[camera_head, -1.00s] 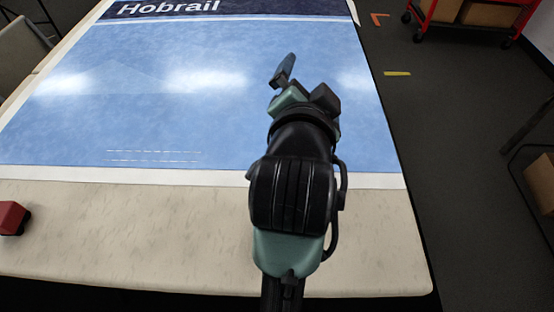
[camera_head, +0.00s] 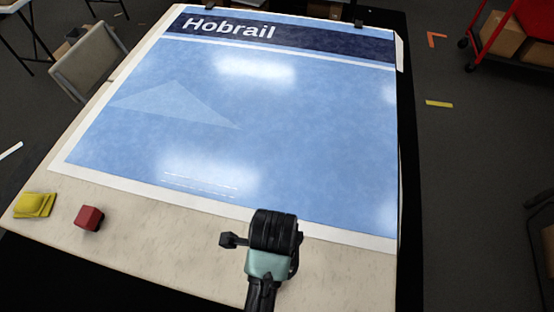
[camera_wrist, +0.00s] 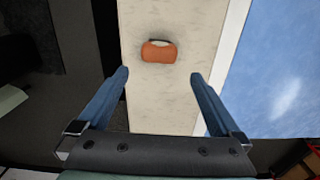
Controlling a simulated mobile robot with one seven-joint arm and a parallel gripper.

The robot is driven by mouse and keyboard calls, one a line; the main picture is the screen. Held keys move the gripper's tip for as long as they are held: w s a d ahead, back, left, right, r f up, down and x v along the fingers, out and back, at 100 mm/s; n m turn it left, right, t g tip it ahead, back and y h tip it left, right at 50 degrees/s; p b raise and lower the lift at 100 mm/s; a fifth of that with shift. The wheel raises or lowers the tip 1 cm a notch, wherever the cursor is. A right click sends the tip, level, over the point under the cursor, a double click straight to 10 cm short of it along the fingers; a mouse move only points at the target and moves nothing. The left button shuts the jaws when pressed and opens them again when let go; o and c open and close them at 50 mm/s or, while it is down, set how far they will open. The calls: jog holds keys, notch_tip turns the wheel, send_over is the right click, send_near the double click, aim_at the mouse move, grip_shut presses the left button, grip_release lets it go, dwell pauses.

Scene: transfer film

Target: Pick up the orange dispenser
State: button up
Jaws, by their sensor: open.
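An orange dispenser (camera_wrist: 159,51) with a dark and pale top edge lies on the bare beige strip of the table in the wrist view. It shows just beyond the gap between my fingertips and touches neither. My gripper (camera_wrist: 159,76) is open and empty, with its two blue fingers wide apart. In the head view a small red block-like thing (camera_head: 89,218) lies on the front strip of the table; I cannot tell whether it is the same object. My arm's end is over the table's front strip there, and its fingers are not clearly seen.
A yellow object (camera_head: 34,205) lies at the table's front left corner. A blue Hobrail poster (camera_head: 250,130) covers most of the table (camera_head: 150,225). The strip left of my arm is otherwise clear. A grey chair (camera_head: 88,62) stands at the left.

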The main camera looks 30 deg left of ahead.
notch_tip(320, 180, down, 11)
jog(key=shift+s+d+f, duration=0.1)
jog(key=shift+f, duration=0.1)
jog(key=c, duration=1.2)
jog(key=shift+r, duration=0.1)
notch_tip(320, 180, up, 10)
jog(key=shift+f, duration=0.1)
